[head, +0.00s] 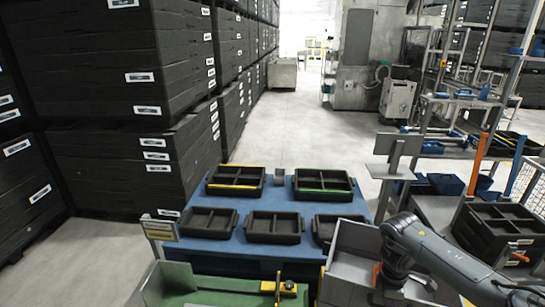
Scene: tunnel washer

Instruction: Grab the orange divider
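Orange shows in several places, and I cannot tell for certain which is the divider. A small upright orange piece (376,274) shows inside the grey bin (345,288) at the bottom centre, close to my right arm. My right arm comes in from the right and bends down over the grey bin. Its wrist end (402,284) is near the small orange piece, but the fingertips cannot be made out. My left gripper is out of view.
A blue table (262,208) holds several black trays (273,227). A green bin (200,285) with a yellow clamp-like part (287,289) is at the lower left. Black crates (105,60) are stacked at left. Open floor (290,130) lies behind the table.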

